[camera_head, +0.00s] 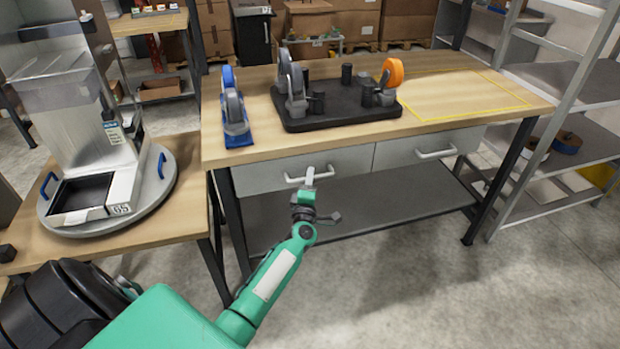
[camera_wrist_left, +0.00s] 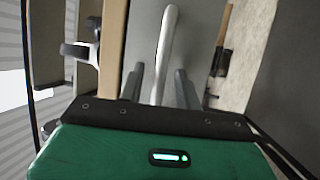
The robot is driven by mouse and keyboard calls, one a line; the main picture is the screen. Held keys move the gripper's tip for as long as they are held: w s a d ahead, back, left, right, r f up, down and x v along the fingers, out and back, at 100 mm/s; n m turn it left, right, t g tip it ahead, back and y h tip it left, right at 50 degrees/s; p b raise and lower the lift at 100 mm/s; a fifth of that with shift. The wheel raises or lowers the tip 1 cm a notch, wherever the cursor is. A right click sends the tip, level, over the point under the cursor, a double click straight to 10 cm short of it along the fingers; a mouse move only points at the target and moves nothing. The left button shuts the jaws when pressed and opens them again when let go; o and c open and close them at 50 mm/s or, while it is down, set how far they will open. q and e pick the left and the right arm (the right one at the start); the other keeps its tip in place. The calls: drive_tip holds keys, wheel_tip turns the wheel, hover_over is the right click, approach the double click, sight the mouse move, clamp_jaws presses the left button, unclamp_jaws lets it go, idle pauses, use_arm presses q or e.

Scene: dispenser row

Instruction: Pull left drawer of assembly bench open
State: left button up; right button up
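The assembly bench (camera_head: 450,90) has two grey drawers side by side under its wooden top. The left drawer (camera_head: 348,161) looks shut, its front in line with the right drawer (camera_head: 405,152). Its pale bar handle (camera_head: 326,174) is partly hidden by my left gripper (camera_head: 310,176), which is at the handle. In the left wrist view the handle (camera_wrist_left: 166,40) runs between the two dark fingers of my left gripper (camera_wrist_left: 160,85), with a narrow gap on each side. The fingers are open around it. My right gripper is not in view.
A black fixture board (camera_head: 340,115), a blue tape dispenser (camera_head: 236,125) and an orange roll (camera_head: 392,72) are on the bench top. A grey lower shelf (camera_head: 370,212) lies below the drawers. A side table with a round turntable (camera_head: 150,195) stands left. Floor in front is clear.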

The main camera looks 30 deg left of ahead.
use_arm(q)
drive_tip(key=shift+w+a+r, duration=0.1)
drive_tip(key=shift+w+a, duration=0.15)
drive_tip(key=shift+w, duration=0.15)
clamp_jaws()
